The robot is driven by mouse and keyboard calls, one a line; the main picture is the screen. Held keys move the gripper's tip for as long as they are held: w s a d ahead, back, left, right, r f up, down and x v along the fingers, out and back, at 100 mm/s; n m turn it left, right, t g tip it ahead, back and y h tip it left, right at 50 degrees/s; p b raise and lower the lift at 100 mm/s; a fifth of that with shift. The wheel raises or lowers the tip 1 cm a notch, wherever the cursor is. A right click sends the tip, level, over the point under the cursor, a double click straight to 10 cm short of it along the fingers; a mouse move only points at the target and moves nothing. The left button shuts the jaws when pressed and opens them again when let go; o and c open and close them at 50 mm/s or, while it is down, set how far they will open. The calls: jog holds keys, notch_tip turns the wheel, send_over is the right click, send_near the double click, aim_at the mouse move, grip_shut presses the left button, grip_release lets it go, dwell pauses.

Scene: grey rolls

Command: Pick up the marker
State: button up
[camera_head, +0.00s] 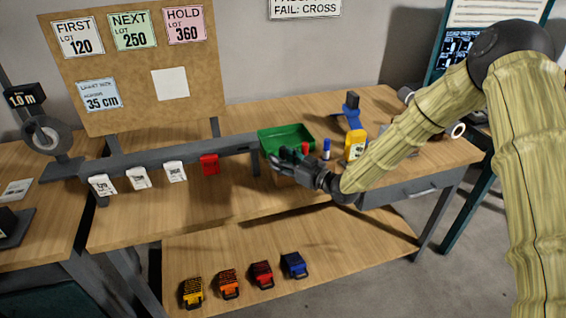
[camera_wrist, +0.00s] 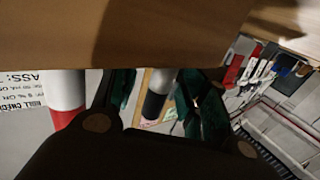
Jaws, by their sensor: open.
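A red-capped marker (camera_head: 305,148) and a blue marker (camera_head: 326,151) stand upright on the bench, just right of my gripper (camera_head: 284,158). In the wrist view, which looks upside down, my gripper (camera_wrist: 160,103) is open. Between its fingers shows a white marker with a dark cap (camera_wrist: 154,106); I cannot tell if the fingers touch it. The red-capped marker (camera_wrist: 66,90) stands outside the fingers, to the left. A wooden surface (camera_wrist: 90,35), likely a holder, fills the top of that view. In the head view my gripper hides the dark-capped marker.
A green tray (camera_head: 264,143) sits right behind my gripper. A yellow bottle (camera_head: 355,145) and a blue tool (camera_head: 351,112) stand to the right. A rail with white tags (camera_head: 138,179) and a red tag (camera_head: 210,164) runs left. Several coloured items, one blue (camera_head: 294,265), lie on the lower shelf.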

grip_shut()
jog(key=shift+r+b, duration=0.7)
jog(key=shift+r, duration=4.3)
jog(key=c, duration=0.7)
grip_release()
grip_shut()
notch_tip(320, 180, up, 7)
jog(key=p, duration=0.3)
jog(key=shift+p, duration=0.35)
